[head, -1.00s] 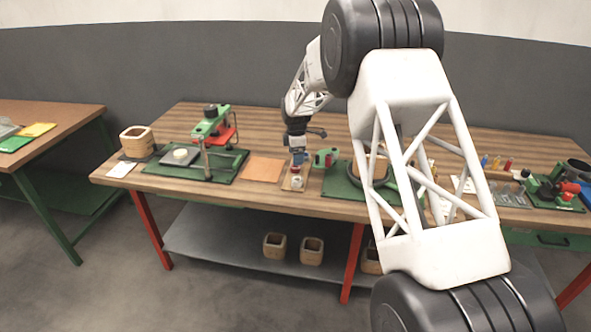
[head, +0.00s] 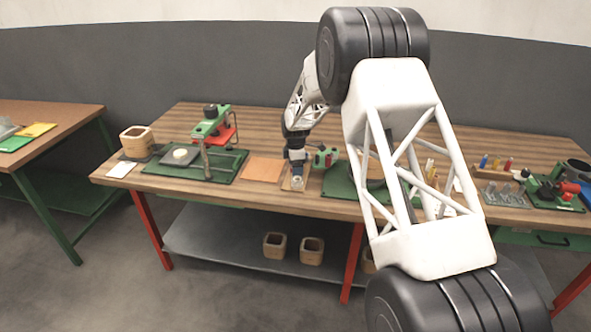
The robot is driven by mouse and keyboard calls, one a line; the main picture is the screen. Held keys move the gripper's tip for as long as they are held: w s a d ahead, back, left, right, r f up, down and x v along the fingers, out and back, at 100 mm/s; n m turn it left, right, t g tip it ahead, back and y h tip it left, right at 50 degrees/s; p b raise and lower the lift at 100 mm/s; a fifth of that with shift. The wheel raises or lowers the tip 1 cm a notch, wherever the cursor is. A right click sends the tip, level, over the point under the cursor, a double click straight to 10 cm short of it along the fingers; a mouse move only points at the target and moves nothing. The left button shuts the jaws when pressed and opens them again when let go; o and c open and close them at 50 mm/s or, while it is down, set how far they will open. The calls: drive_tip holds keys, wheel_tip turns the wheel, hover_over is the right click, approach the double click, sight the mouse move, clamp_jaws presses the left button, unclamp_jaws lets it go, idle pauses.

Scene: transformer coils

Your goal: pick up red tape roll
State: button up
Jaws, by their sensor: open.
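My gripper (head: 297,168) is low over a small wooden board (head: 287,184) near the middle of the bench's front edge. It points down and is open. The small items on the board are mostly covered by the gripper, with a pale item (head: 298,184) showing just below it. I cannot make out the red tape roll clearly now; a small red item showed on this board earlier and is now behind the gripper. I cannot tell whether the fingers are around it or above it.
An orange mat (head: 262,170) lies to the left, with a green press (head: 210,128) beyond. A wooden box (head: 137,141) stands at far left. Small coloured bottles (head: 496,163) stand at right.

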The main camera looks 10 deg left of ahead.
idle(0.5)
drive_tip(key=c, duration=1)
drive_tip(key=shift+r, duration=0.2)
drive_tip(key=shift+r, duration=1.5)
drive_tip(key=shift+s+d+r, duration=0.1)
drive_tip(key=shift+s+r, duration=0.05)
drive_tip(key=shift+s, duration=0.15)
drive_tip(key=s+d, duration=0.2)
drive_tip(key=s, duration=0.2)
drive_tip(key=s+d+r, duration=0.1)
drive_tip(key=s+d, duration=0.1)
drive_tip(key=s, duration=0.3)
drive_tip(key=s+d, duration=0.1)
drive_tip(key=s, duration=0.4)
drive_tip(key=shift+s+d+r, duration=0.1)
drive_tip(key=shift+d+r, duration=0.05)
drive_tip(key=shift+d, duration=0.25)
